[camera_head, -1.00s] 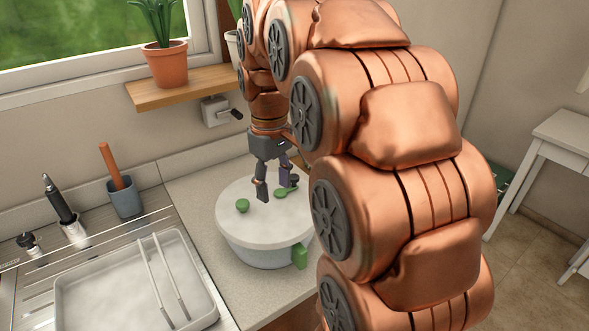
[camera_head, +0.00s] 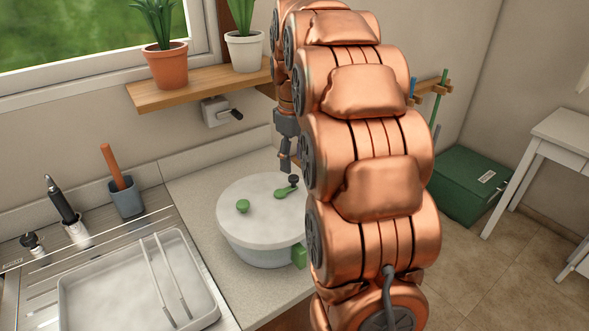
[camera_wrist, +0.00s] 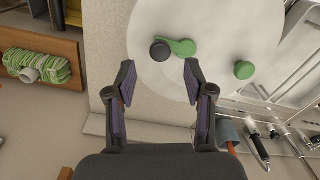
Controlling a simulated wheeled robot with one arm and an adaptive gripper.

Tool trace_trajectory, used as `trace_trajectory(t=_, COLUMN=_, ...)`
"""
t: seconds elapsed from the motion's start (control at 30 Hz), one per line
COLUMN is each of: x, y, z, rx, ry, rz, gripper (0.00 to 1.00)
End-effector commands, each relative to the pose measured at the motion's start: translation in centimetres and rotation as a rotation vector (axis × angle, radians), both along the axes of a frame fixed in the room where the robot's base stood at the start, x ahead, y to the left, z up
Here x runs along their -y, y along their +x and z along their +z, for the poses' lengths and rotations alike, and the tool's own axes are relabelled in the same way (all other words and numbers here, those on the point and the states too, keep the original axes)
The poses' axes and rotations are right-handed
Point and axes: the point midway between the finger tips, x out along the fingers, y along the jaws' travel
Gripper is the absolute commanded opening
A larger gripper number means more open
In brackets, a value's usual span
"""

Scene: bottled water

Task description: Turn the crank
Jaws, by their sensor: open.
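The crank (camera_head: 283,192) is a short green arm with a dark round knob (camera_head: 293,180) at one end. It lies on the white lid (camera_head: 262,215) of a round tub on the counter. In the wrist view the crank (camera_wrist: 184,47) and its dark knob (camera_wrist: 160,51) lie just beyond my fingertips. My gripper (camera_wrist: 160,80) is open and empty, its fingers spread to either side below the knob in that view. In the head view my gripper (camera_head: 286,157) hangs behind the knob, partly hidden by my arm. No contact with the crank shows.
A green knob (camera_head: 242,206) stands on the lid's left, and a green block (camera_head: 299,255) on the tub's side. A sink tray (camera_head: 140,310) lies left. A wall box with a dark handle (camera_head: 236,114) sits under the plant shelf (camera_head: 190,90). Counter left of the tub is clear.

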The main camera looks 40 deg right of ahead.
Motion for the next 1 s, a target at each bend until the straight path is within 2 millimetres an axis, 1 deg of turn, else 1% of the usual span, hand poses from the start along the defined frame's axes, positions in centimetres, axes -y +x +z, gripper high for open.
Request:
trace_trajectory(t=0.2, x=0.0, y=-0.1, z=-2.2, rx=-0.002, ry=0.001, rz=-0.001, gripper=0.53)
trace_trajectory(t=0.4, x=0.0, y=-0.1, z=-3.7, rx=-0.001, ry=0.002, rz=-0.001, gripper=0.53)
trace_trajectory(t=0.57, x=0.0, y=-0.1, z=-4.2, rx=0.0, ry=0.0, rz=-0.001, gripper=0.53)
trace_trajectory(t=0.8, x=0.0, y=0.0, z=-4.2, rx=0.001, ry=0.0, rz=-0.001, gripper=0.53)
trace_trajectory(t=0.83, x=0.0, y=0.0, z=-4.2, rx=0.0, ry=0.0, rz=-0.001, gripper=0.52)
trace_trajectory(t=0.87, x=0.0, y=0.0, z=-4.2, rx=0.001, ry=0.0, rz=-0.001, gripper=0.49)
trace_trajectory(t=1.0, x=0.0, y=0.0, z=-4.2, rx=0.0, ry=0.0, rz=-0.001, gripper=0.34)
